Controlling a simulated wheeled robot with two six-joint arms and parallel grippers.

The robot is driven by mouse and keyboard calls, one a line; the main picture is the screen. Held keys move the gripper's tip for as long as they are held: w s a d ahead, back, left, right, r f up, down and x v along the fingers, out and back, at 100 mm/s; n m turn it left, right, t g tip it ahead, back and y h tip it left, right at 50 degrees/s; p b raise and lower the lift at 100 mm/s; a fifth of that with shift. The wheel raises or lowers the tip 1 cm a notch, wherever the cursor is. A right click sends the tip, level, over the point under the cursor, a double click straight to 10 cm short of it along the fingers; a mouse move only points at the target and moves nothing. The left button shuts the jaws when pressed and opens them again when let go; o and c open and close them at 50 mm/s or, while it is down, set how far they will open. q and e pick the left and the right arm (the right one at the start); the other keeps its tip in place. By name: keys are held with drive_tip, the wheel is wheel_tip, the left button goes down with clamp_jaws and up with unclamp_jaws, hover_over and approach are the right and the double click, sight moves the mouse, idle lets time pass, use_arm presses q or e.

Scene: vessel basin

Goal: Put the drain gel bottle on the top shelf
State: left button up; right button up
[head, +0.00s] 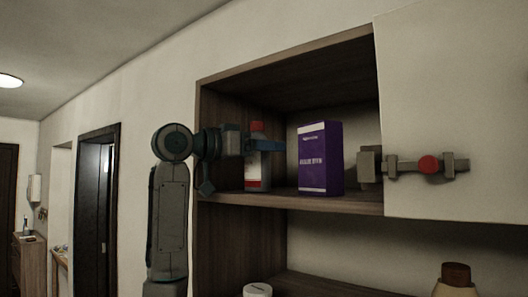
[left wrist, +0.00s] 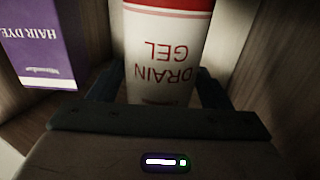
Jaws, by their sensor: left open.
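The drain gel bottle (head: 257,172), white and red with a red cap, stands upright on the top shelf (head: 345,203), near the left wall of the open cabinet. In the left wrist view the bottle (left wrist: 165,50) shows its DRAIN GEL label upside down. My left gripper (head: 265,146) is open, with its fingers (left wrist: 160,88) on either side of the bottle. I cannot tell whether they touch it. The gripper hides part of the bottle in the head view. My right gripper is not in view.
A purple hair dye box (head: 320,158) stands on the same shelf, right of the bottle. A pale panel (head: 455,90) with a grey fitting and red knob (head: 428,164) covers the right. Below are a white-lidded container (head: 257,290) and a brown-capped bottle (head: 456,275).

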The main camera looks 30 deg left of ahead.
use_arm(q)
drive_tip(key=b+v, duration=0.6)
drive_tip(key=v, duration=0.5)
drive_tip(key=shift+s, duration=0.25)
drive_tip(key=shift+a+f, duration=0.1)
drive_tip(key=shift+a, duration=0.05)
